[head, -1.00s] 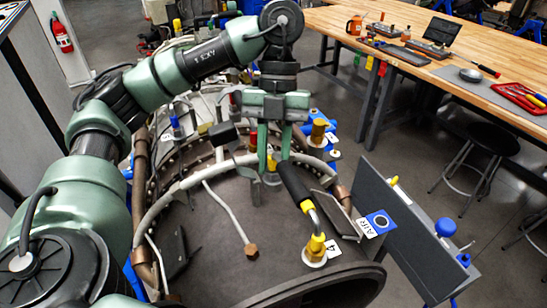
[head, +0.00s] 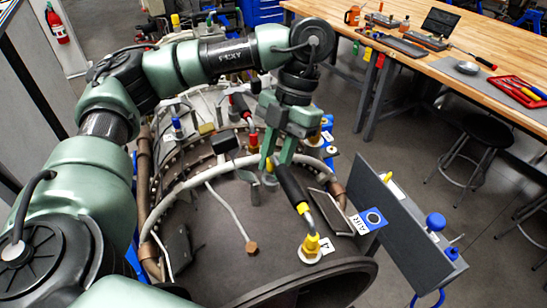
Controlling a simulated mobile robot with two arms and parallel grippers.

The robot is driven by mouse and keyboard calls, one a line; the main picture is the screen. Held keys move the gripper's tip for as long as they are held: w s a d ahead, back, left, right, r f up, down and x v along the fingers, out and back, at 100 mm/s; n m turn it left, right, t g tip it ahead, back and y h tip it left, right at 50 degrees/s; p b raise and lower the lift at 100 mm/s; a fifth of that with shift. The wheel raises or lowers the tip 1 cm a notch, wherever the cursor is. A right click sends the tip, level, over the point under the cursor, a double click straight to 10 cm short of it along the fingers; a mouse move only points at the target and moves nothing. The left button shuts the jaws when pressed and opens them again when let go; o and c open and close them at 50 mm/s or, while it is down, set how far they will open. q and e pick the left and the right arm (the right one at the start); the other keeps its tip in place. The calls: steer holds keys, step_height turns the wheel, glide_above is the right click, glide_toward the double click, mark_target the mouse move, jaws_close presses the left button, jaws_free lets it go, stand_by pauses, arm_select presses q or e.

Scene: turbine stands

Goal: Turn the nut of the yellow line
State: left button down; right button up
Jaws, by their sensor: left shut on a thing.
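The yellow line is a black hose (head: 289,184) with yellow bands and a short bent metal pipe. Its yellow and brass nut (head: 311,243) sits at the lower end, on a white tag on the dark turbine casing (head: 220,255). My left gripper (head: 276,163) is at the hose's upper end, well above the nut. Its green fingers are shut on the hose end, partly hiding it. My right gripper is not in view.
A red-banded line (head: 250,137) stands just behind the gripper. A tag marked AIR (head: 368,220) and a grey panel (head: 400,225) are to the right. A wooden workbench (head: 420,60) with tools stands at the back right.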

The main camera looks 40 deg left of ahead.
arm_select(q)
steer(key=shift+m, duration=0.5)
steer(key=shift+y, duration=0.3)
steer(key=c, duration=1.2)
jaws_free()
